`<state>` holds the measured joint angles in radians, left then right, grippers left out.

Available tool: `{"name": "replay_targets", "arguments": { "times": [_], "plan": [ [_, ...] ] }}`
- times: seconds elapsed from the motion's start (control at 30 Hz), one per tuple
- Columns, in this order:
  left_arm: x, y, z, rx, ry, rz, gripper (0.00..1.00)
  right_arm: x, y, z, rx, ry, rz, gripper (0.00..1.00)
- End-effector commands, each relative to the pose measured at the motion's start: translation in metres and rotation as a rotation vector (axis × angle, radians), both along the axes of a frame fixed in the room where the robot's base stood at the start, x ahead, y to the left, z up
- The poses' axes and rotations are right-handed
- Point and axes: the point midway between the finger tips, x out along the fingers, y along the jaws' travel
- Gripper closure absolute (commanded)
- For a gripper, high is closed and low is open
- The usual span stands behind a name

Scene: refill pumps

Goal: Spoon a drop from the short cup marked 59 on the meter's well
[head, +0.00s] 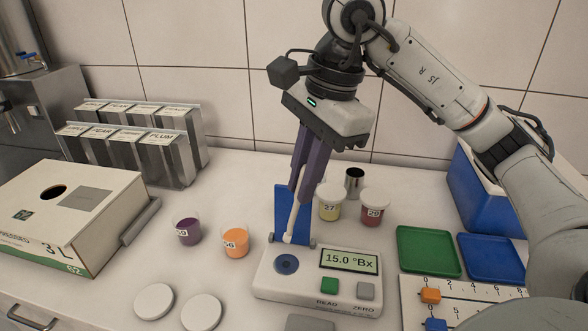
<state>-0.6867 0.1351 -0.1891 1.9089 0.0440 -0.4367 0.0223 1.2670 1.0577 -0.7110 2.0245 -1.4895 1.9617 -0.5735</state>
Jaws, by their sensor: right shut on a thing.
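The short cup marked 59 (187,231) holds dark purple contents and stands open on the counter at left. The meter (318,282) stands at front centre, its display reading 15.0 °Bx. Its round dark blue well (287,264) is uncovered, with a blue flap (281,208) standing upright behind it. My right gripper (297,198) points down above the meter, shut on a thin white spoon (291,222). The spoon's lower end is just above and behind the well, in front of the flap; I cannot tell whether it carries a drop. My left gripper is not in view.
An orange cup marked 56 (236,242) stands between cup 59 and the meter. White lids (154,301) lie front left. Green (428,251) and blue (491,257) trays lie right.

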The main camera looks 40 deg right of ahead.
Motion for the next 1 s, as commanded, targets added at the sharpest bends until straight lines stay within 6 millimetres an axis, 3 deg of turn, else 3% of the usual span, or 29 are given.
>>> {"name": "replay_targets", "arguments": {
  "times": [0.27, 0.7, 1.0],
  "plan": [
    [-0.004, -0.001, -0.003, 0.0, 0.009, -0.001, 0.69, 0.0, 0.0, -0.018, -0.001, 0.001, -0.001, 1.0],
    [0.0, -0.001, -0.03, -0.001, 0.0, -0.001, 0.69, 0.0, 0.0, -0.055, 0.0, 0.0, 0.0, 1.0],
    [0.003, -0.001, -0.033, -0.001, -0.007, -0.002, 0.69, 0.0, 0.0, -0.062, 0.0, 0.0, 0.0, 1.0]
  ]
}}
